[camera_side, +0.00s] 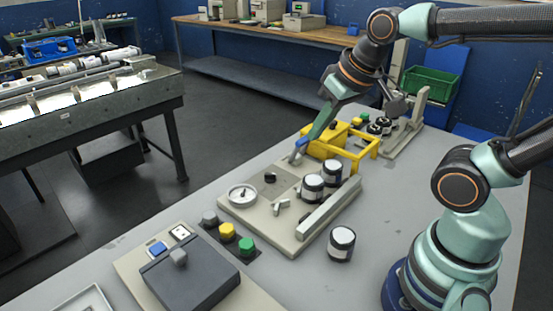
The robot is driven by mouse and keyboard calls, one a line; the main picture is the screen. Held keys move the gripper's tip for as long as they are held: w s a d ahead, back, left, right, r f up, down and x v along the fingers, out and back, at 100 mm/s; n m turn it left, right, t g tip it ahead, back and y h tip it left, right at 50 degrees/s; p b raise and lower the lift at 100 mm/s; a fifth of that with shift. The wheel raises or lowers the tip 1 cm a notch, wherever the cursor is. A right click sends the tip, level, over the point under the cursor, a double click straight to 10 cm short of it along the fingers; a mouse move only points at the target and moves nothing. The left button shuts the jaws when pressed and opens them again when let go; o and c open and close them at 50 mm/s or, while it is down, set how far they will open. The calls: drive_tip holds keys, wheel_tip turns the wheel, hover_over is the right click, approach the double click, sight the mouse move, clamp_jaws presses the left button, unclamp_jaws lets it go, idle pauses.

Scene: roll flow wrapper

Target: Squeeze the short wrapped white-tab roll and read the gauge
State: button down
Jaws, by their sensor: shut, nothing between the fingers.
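Two dark rolls with white tops, one (332,174) behind the other (312,188), stand upright on a beige board (290,238). A third such roll (341,244) stands on the bench in front of the board. I cannot tell which is the short white-tab roll, as tabs are too small to make out. A round white-faced gauge (242,195) sits at the board's left end; its reading is too small to tell. My gripper (296,156) is shut and empty, pointing down above the board's far edge, left of the rolls and apart from them.
A yellow frame (361,159) stands just right of my gripper. Several small rolls (379,126) stand behind it. A grey bar (318,214) edges the board. Grey, yellow and green buttons (227,231) and a dark box (190,275) lie front left.

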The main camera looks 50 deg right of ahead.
drive_tip(key=w+d+f+m+g, duration=0.1)
drive_tip(key=w+d+f+m, duration=0.1)
drive_tip(key=d+m, duration=0.4)
drive_tip(key=w+d+f+m+g, duration=0.2)
drive_tip(key=d+m, duration=0.4)
drive_tip(key=m, duration=1.1)
drive_tip(key=w+d+f+m+g, duration=0.2)
drive_tip(key=w+d+m, duration=0.2)
drive_tip(key=m, duration=0.7)
drive_tip(key=shift+w+d+m, duration=0.3)
drive_tip(key=shift+w+d, duration=0.05)
drive_tip(key=shift+d, duration=0.75)
drive_tip(key=f, duration=1)
drive_tip(key=shift+w+f, duration=0.15)
drive_tip(key=shift+w, duration=0.15)
drive_tip(key=shift+w+r, duration=0.5)
drive_tip(key=shift+w, duration=0.4)
drive_tip(key=shift+w+r, duration=0.45)
drive_tip(key=shift+w, duration=0.45)
